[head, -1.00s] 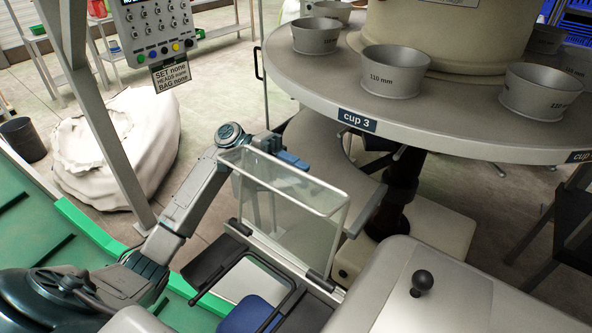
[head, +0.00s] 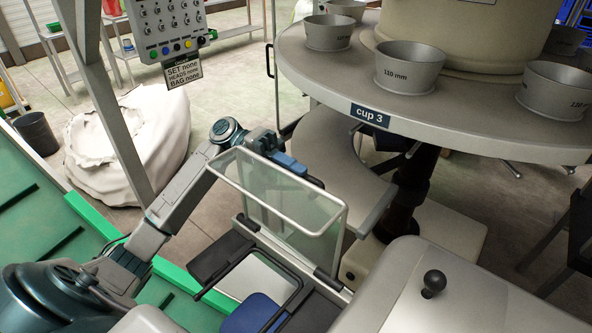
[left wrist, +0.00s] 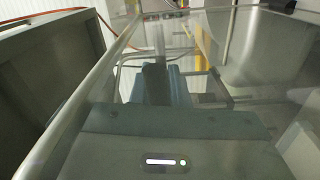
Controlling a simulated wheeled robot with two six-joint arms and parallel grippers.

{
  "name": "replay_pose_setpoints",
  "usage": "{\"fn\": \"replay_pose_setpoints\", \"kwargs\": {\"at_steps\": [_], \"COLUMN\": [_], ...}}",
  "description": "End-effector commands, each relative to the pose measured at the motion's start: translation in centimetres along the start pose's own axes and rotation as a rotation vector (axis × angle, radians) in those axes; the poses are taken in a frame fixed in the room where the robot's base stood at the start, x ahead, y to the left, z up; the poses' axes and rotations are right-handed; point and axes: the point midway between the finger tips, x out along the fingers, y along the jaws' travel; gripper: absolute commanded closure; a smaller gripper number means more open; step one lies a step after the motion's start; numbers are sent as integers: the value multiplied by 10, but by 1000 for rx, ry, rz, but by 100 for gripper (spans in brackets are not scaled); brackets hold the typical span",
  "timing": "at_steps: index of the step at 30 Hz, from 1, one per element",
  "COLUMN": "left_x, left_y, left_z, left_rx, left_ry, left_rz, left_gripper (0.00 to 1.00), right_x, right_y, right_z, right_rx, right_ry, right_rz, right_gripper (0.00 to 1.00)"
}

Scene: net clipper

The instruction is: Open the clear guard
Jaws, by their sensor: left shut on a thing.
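The clear guard (head: 312,243) is a see-through panel with a pale frame, standing above the machine's dark-edged opening in the head view. My left gripper (head: 291,165) is at the far upper edge of the guard, with its blue fingers close against the frame. It is shut on the guard, though the contact itself is partly hidden. In the left wrist view, the pale frame bar (left wrist: 75,115) runs along the left and the gripper's dark fingers (left wrist: 160,85) show in the middle, partly through the clear panel. My right gripper is not in view.
A round table (head: 440,112) with several grey cups stands at the upper right, above a dark column. A ball-topped lever (head: 434,281) rises from the grey housing. A control box (head: 170,28) hangs at upper left. A white sack (head: 130,145) lies on the floor.

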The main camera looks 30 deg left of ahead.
Motion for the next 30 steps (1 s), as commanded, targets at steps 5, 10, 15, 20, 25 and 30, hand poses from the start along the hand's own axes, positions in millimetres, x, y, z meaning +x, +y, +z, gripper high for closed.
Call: {"fn": "replay_pose_setpoints", "kwargs": {"at_steps": [5,10,15,20,25,30], "left_x": [0,0,-7,-34,-70,-96], "left_y": [-2,-2,-3,-6,-6,-5], "left_z": [1,0,0,0,0,0], "left_rx": [-2,-1,-2,-3,-3,-3], "left_ry": [-1,-1,0,1,2,1], "left_rz": [-1,-1,-3,-5,-3,-3], "left_gripper": [66,66,66,66,66,66], "right_x": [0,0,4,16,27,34], "right_y": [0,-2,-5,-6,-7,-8], "right_z": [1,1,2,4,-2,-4], "right_rx": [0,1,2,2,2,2], "right_ry": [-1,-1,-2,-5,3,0], "right_rz": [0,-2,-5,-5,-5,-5], "right_gripper": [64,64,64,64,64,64]}}
